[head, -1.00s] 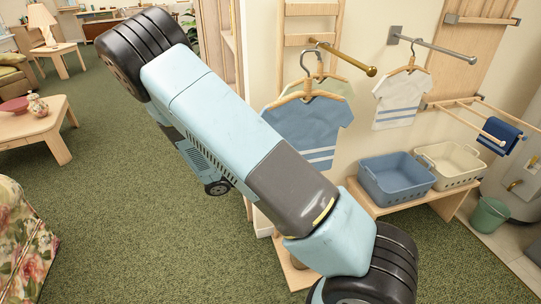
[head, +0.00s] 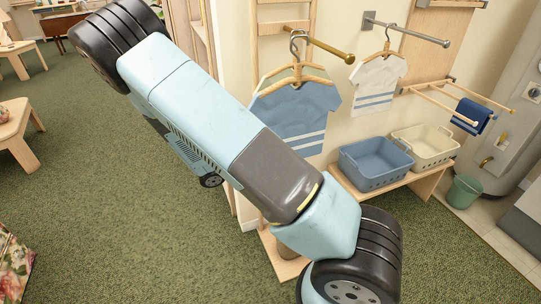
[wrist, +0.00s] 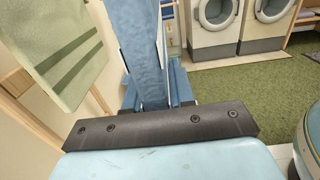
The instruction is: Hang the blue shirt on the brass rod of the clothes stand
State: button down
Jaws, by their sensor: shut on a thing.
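The blue shirt (head: 295,108) with white stripes is on a wooden hanger (head: 290,80) in the head view. Its hook is close to the brass rod (head: 328,47); I cannot tell whether it rests on the rod. In the wrist view the blue shirt (wrist: 147,50) shows nearly edge-on, directly ahead of my gripper (wrist: 153,98), which is shut on it. The head view does not show my gripper; my arm crosses in front of the shirt's lower left. A pale green shirt (wrist: 62,50) hangs beside it, mostly hidden behind it in the head view.
A white shirt (head: 378,83) hangs on a grey rod (head: 420,36) to the right. A blue basket (head: 375,165) and a cream basket (head: 425,148) stand on a low bench below. A dark blue cloth (head: 472,115) lies over wooden bars.

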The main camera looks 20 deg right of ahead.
aim_at(300, 153)
jog(key=shift+w+d, duration=0.2)
jog(key=shift+d, duration=4.7)
jog(key=shift+f, duration=1.35)
jog(key=c, duration=0.9)
grip_release()
jog(key=shift+a, duration=0.15)
